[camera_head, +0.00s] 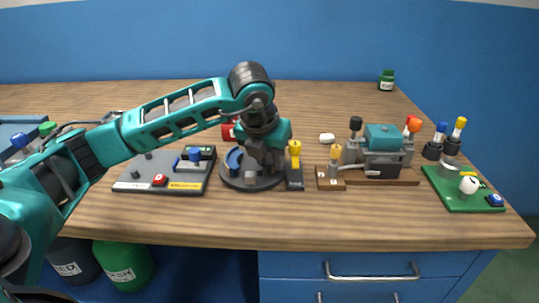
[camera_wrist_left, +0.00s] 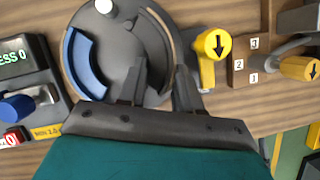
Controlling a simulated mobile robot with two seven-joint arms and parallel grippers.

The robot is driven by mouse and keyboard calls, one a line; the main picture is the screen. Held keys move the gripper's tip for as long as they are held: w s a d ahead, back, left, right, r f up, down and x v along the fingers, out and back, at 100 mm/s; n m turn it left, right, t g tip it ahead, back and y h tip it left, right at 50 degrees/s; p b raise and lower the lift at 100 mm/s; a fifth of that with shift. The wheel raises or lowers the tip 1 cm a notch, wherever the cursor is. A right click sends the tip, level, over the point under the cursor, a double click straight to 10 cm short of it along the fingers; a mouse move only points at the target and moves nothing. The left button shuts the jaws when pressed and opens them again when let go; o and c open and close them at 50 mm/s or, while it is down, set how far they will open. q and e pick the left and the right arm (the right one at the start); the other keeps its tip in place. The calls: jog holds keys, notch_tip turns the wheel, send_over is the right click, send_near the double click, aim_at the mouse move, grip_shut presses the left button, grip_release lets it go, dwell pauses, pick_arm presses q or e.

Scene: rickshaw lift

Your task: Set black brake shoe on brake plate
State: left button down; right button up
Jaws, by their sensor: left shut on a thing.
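The dark round brake plate (camera_head: 238,184) lies on the bench and also fills the upper middle of the left wrist view (camera_wrist_left: 112,48). A blue brake shoe (camera_wrist_left: 84,64) sits along its left side. The black brake shoe (camera_wrist_left: 158,50), a dark arc with a tan outer edge, is at the plate's right side. My left gripper (camera_head: 262,165) reaches down over the plate's right part; its two fingers (camera_wrist_left: 155,95) are shut on the black shoe's near end. The fingers hide part of the shoe, and I cannot tell whether it rests on the plate. My right gripper is out of view.
A yellow-knobbed lever (camera_head: 295,150) stands close to the right of the plate. A grey panel with a red button (camera_head: 160,180) lies to the left. A wooden-based teal machine (camera_head: 383,138) and a green board (camera_head: 455,195) are farther right. The bench front is clear.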

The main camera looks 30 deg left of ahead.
pick_arm(q)
jog(key=shift+b, duration=0.3)
dwell(1.3)
jog(key=shift+f+b, duration=0.35)
jog(key=shift+b, duration=0.2)
dwell(0.8)
jog(key=shift+c, duration=1.4)
grip_release()
jog(key=shift+d, duration=0.1)
